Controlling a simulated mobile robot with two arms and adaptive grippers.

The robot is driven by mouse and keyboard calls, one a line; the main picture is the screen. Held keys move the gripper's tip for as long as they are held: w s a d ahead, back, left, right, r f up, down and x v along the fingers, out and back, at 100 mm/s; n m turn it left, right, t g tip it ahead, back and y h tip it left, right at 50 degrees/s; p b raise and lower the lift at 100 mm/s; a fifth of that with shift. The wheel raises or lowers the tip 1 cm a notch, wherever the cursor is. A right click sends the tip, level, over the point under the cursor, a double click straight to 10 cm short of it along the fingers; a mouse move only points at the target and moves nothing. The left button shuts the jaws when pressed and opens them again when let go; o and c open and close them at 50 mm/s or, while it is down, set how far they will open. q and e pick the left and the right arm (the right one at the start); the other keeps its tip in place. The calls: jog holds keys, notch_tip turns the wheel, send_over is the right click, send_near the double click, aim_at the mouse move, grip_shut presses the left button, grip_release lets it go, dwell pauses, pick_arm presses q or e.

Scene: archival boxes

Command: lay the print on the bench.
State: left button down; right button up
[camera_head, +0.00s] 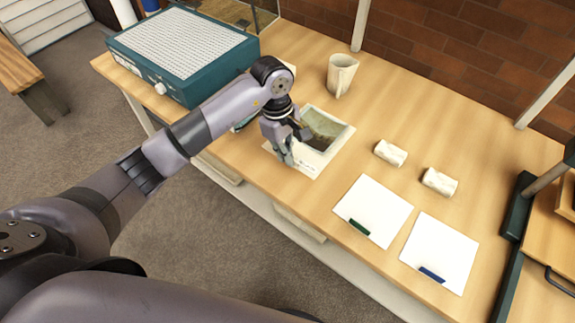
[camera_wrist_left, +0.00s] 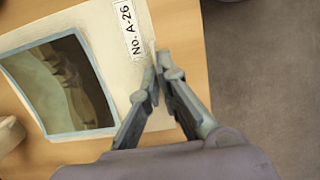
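The print (camera_head: 325,128) is a picture in a pale mount with a label reading "No. A-26" (camera_wrist_left: 130,28). It lies flat over the bench (camera_head: 300,60), near its front edge; I cannot tell whether it touches the wood. My left gripper (camera_head: 290,157) is at the label end of the mount. In the left wrist view its fingertips (camera_wrist_left: 160,76) are close together with the mount's edge (camera_wrist_left: 152,50) between them, so it looks shut on the print. The gripper hides part of the mount in the head view. My right gripper is not in view.
A teal box with a pale grid top (camera_head: 185,50) stands at the bench's left end. A beige jug (camera_head: 340,75) is behind the print.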

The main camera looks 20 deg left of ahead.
aim_at(288, 178)
pick_arm(q)
notch_tip(288, 178, down, 3)
jog(key=shift+r, duration=0.1)
notch_tip(288, 178, down, 4)
jog(key=shift+f+p, duration=0.1)
jog(key=shift+p, duration=0.45)
jog(key=shift+f, duration=0.2)
jog(key=c, duration=1.8)
grip_release()
jog(key=shift+r, duration=0.1)
